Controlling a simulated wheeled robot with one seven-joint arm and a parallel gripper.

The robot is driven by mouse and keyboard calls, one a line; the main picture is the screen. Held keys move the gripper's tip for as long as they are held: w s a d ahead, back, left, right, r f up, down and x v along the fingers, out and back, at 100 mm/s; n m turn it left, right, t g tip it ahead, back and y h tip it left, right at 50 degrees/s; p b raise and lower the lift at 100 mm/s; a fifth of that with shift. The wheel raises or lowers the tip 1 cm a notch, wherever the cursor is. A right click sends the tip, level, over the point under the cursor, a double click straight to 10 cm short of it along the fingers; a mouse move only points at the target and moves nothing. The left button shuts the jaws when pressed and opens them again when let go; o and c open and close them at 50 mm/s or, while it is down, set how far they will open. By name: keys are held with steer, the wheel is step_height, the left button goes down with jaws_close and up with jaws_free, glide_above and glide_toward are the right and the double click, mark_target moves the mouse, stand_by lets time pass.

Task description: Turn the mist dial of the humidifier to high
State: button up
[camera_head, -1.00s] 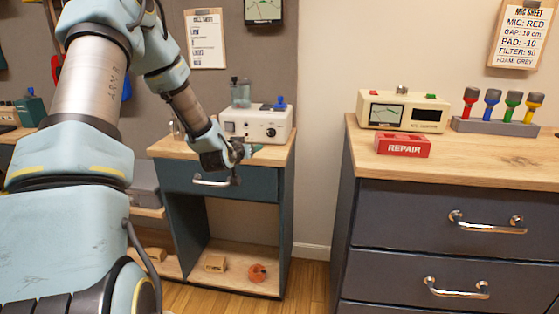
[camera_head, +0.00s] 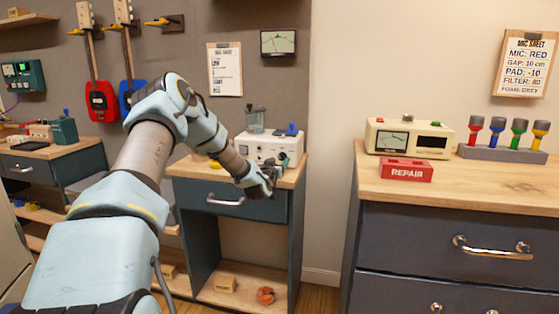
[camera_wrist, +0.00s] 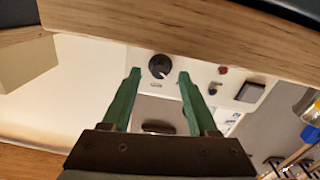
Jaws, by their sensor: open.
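In the wrist view a small toggle (camera_wrist: 215,87), a red button (camera_wrist: 223,70) and a black square part (camera_wrist: 250,92) lie right of the dial. The wooden cabinet edge (camera_wrist: 200,35) runs close to the fingers. A larger dresser (camera_head: 480,187) stands to the right.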

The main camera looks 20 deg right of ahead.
steer(key=shift+w+d, duration=0.3)
steer(key=shift+w, duration=0.2)
jaws_close()
stand_by(0.3)
